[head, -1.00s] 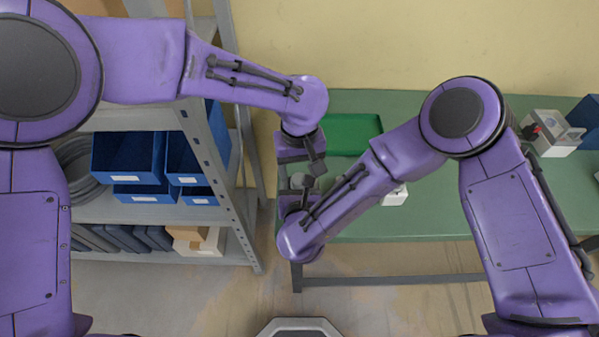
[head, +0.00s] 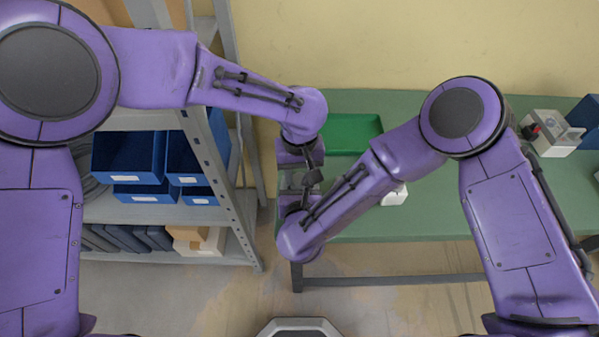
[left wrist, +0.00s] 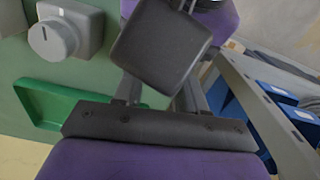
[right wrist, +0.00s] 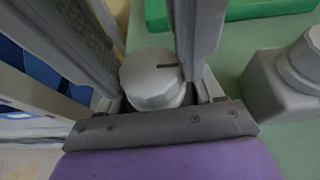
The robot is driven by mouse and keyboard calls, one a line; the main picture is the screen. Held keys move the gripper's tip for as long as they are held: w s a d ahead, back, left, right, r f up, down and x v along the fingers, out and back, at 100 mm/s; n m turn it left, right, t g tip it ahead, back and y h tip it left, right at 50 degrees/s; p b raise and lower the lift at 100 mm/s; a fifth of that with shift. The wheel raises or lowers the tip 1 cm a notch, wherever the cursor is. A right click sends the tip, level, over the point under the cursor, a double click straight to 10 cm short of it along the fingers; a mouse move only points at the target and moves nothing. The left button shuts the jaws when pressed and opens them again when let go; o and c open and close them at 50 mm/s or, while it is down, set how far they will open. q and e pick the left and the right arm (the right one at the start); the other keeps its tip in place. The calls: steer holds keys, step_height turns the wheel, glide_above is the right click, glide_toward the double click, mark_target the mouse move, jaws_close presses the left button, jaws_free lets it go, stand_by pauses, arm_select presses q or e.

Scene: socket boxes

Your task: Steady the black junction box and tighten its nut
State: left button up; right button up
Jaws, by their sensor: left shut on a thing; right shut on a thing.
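The light grey ribbed nut (right wrist: 155,80), with a dark mark on its top, sits between the fingers of my right gripper (right wrist: 150,60), which is shut on it. The black junction box is mostly hidden among the grippers at the table's left end. In the head view the left gripper (head: 300,163) and right gripper (head: 293,196) face each other closely.
A green tray (head: 352,133) lies on the green table behind the grippers. A grey box with a knob (left wrist: 65,30) stands to their right. A shelf with blue bins (head: 128,160) stands close on the left. More boxes stand at the table's far right.

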arm_select(q)
steer(key=shift+m, duration=2.7)
steer(key=o, duration=1.1)
steer(key=shift+d, duration=0.1)
steer(key=n, duration=0.5)
step_height(320, 180, up, 12)
steer(key=r, duration=0.1)
step_height(320, 180, up, 4)
steer(key=r+m+g+y, duration=0.1)
steer(key=m+g, duration=0.1)
glide_above(298, 179)
steer(key=w, duration=0.3)
steer(key=shift+w+a, duration=0.25)
steer(key=shift+w, duration=0.1)
